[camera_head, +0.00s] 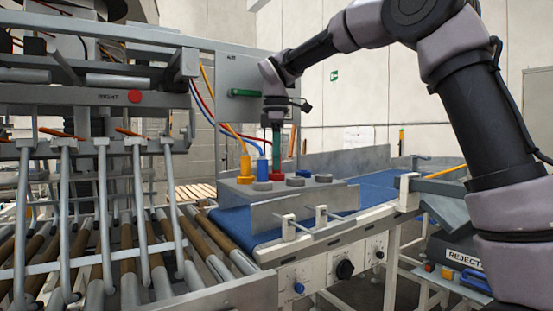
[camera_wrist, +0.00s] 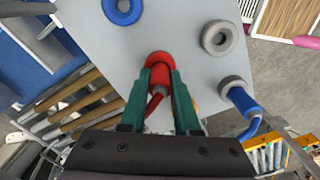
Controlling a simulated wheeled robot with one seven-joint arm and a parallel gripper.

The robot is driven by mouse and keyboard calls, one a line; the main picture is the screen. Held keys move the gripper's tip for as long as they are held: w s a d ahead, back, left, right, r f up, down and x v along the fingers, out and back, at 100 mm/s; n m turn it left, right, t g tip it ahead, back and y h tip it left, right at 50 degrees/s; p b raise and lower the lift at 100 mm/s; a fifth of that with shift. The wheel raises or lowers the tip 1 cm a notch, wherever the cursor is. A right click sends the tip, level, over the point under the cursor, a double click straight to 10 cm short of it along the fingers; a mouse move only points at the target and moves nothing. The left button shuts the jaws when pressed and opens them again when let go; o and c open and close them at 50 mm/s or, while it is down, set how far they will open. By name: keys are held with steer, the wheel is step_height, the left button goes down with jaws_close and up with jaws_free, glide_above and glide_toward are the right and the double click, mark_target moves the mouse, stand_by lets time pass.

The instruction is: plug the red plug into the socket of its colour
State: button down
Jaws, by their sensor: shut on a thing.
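My gripper (camera_head: 276,150) points down over the grey socket board, its green fingers shut on the red plug. In the wrist view my gripper (camera_wrist: 160,88) holds the red plug (camera_wrist: 160,75) between both fingertips. The plug's end meets the red ring socket (camera_wrist: 158,60); they look in line, but I cannot tell how deep the plug sits. The red socket (camera_head: 277,177) also shows below the fingers in the head view. A red cable (camera_wrist: 153,106) trails from the plug between the fingers. The board (camera_head: 235,187) stands on the blue conveyor belt.
In the wrist view the blue plug (camera_wrist: 243,101) is in a grey ring. A blue ring (camera_wrist: 122,8) and a grey ring (camera_wrist: 223,38) are empty. A metal guard (camera_head: 345,160) stands behind.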

steer(key=c, duration=0.6)
jaws_free()
steer(key=shift+o, duration=0.2)
step_height(320, 180, up, 10)
steer(key=shift+r, duration=0.1)
steer(key=shift+d+r, duration=0.1)
steer(key=shift+r, duration=0.25)
